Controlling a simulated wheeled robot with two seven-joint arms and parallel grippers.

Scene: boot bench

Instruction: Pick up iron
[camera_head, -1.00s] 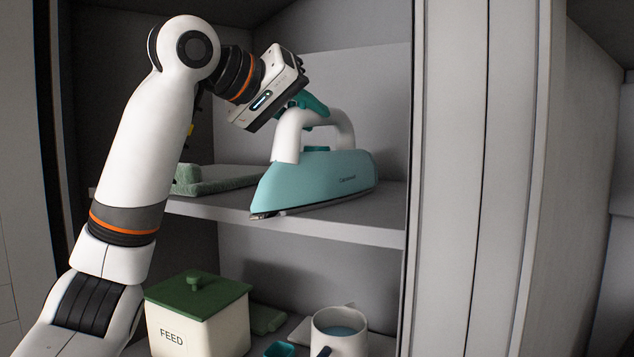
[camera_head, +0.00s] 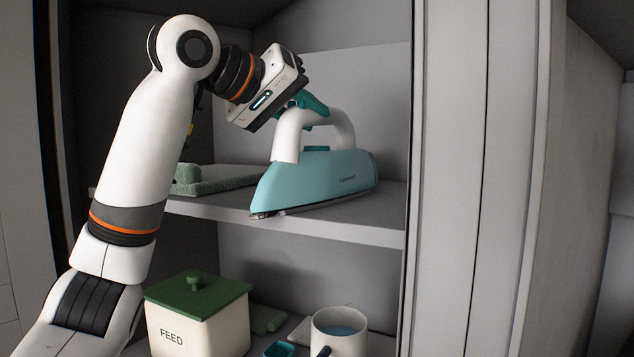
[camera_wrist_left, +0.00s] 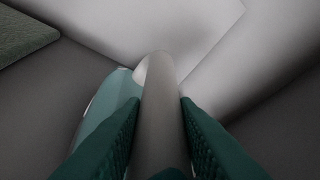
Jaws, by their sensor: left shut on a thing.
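The iron (camera_head: 316,180) has a teal body and a white handle. It stands on the upper shelf, with its front tip at the shelf's front edge. My left gripper (camera_head: 306,106) reaches down from the upper left, with its teal fingers at the handle's upper front. In the left wrist view, the handle runs between the two dark green fingers (camera_wrist_left: 161,135), and part of the iron's teal body (camera_wrist_left: 108,118) shows beside it. The left gripper is shut on the handle. Whether the iron's base is clear of the shelf I cannot tell. My right gripper is not in view.
A green textured pad (camera_head: 210,178) lies on the upper shelf (camera_head: 345,225), left of the iron. Below stand a cream FEED box (camera_head: 205,325) with a green lid, a white mug (camera_head: 340,335) and a small teal container (camera_head: 280,349). The cabinet's right wall is close to the iron.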

